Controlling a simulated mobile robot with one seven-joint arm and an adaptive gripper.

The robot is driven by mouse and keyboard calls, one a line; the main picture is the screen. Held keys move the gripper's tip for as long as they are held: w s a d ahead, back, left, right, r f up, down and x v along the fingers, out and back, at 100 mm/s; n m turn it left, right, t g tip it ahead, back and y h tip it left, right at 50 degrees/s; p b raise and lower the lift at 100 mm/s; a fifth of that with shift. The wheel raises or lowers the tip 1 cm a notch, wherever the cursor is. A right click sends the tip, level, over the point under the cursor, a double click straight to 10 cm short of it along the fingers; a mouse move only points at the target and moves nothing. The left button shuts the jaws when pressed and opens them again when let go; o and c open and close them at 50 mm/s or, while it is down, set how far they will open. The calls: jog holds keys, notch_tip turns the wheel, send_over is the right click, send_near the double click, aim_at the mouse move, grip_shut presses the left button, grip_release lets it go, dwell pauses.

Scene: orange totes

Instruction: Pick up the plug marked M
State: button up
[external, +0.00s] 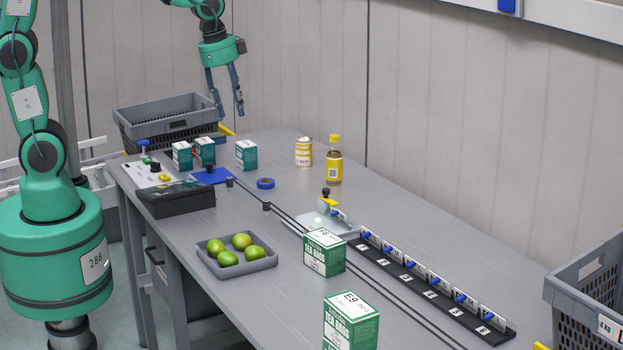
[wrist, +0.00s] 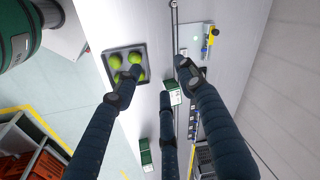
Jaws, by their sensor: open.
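A long black strip (external: 432,290) lies along the right side of the table, with a row of blue plugs (external: 411,264) and white cards. Each place has a small white label; the marks are too small to read, so I cannot tell which plug is marked M. The strip also shows small in the wrist view (wrist: 193,122), partly hidden by a finger. My gripper (external: 228,106) is open and empty, high above the far end of the table, well away from the strip. Its dark fingers (wrist: 158,82) spread apart in the wrist view.
A grey tray of green limes (external: 268,262), tea boxes (external: 324,268), a yellow-capped bottle (external: 334,168), a can (external: 303,155) and a black box (external: 175,203) stand on the table. Grey crates stand behind (external: 128,112) and at right (external: 560,292). The middle has free room.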

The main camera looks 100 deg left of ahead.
jog(key=s+a+f+g, duration=0.15)
jog(key=a+f, duration=0.25)
jog(key=a, duration=0.4)
jog(key=s+a+f, duration=0.2)
jog(key=a+f, duration=0.3)
jog(key=a, duration=0.3)
jog(key=m+h+p, duration=0.1)
jog(key=p, duration=0.1)
send_over(230, 178)
notch_tip(230, 178, down, 12)
jog(key=r, duration=0.1)
jog(key=shift+a+f+g, duration=0.2)
jog(key=shift+f+g, duration=0.05)
jog(key=shift+g, duration=0.1)
jog(key=shift+f+b, duration=0.55)
jog(key=shift+f, duration=3.75)
jog(key=shift+f, duration=0.1)
jog(key=f, duration=0.3)
jog(key=shift+s+d+f, duration=0.1)
jog(key=shift+d+f, duration=0.15)
jog(key=shift+f+b, duration=0.3)
jog(key=shift+f, duration=0.45)
